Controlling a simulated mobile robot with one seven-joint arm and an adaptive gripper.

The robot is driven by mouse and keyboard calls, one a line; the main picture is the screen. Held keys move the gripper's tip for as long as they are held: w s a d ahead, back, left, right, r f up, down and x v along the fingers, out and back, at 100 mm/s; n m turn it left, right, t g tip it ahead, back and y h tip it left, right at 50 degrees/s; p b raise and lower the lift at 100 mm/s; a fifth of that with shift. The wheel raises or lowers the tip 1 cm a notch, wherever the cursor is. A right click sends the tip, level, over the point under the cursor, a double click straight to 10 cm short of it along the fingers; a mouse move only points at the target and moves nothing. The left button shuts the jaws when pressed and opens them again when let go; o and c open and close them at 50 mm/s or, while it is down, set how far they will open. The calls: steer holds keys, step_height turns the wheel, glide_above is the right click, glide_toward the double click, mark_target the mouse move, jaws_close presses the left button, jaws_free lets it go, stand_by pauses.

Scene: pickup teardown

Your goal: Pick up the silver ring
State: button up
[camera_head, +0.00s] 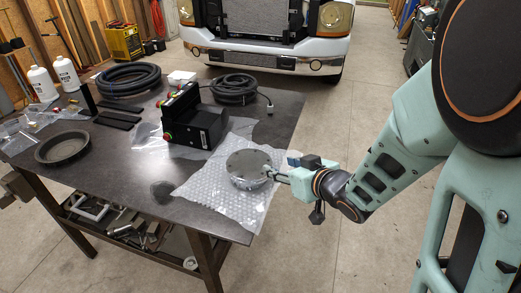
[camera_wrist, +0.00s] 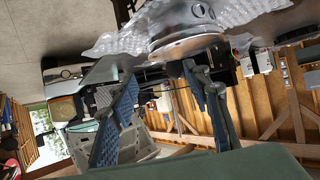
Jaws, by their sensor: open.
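The silver ring (camera_head: 247,163) appears as a round, shiny metal piece with a flat top, lying on bubble wrap near the table's front right corner. In the wrist view the silver ring (camera_wrist: 187,42) is at the top, tilted by the camera angle, with its rim towards the fingers. My gripper (camera_head: 279,176) is at the ring's right side, low over the bubble wrap. In the wrist view my gripper (camera_wrist: 160,73) has its two fingers spread apart with nothing held between them. I cannot tell whether a finger touches the ring.
The bubble wrap (camera_head: 203,189) lies under the ring on the dark table (camera_head: 120,174). A black box with buttons (camera_head: 195,125) stands behind it. A grey round pan (camera_head: 62,147), coiled black hoses (camera_head: 128,79) and white bottles (camera_head: 67,73) are further left. Floor is clear at right.

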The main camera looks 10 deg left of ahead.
mark_target(265, 158)
steer(key=shift+w+p+x, duration=0.2)
steer(key=shift+p+x, duration=0.2)
steer(key=shift+x, duration=4.3)
steer(key=shift+d+r, duration=0.2)
steer(key=shift+c, duration=0.3)
jaws_close()
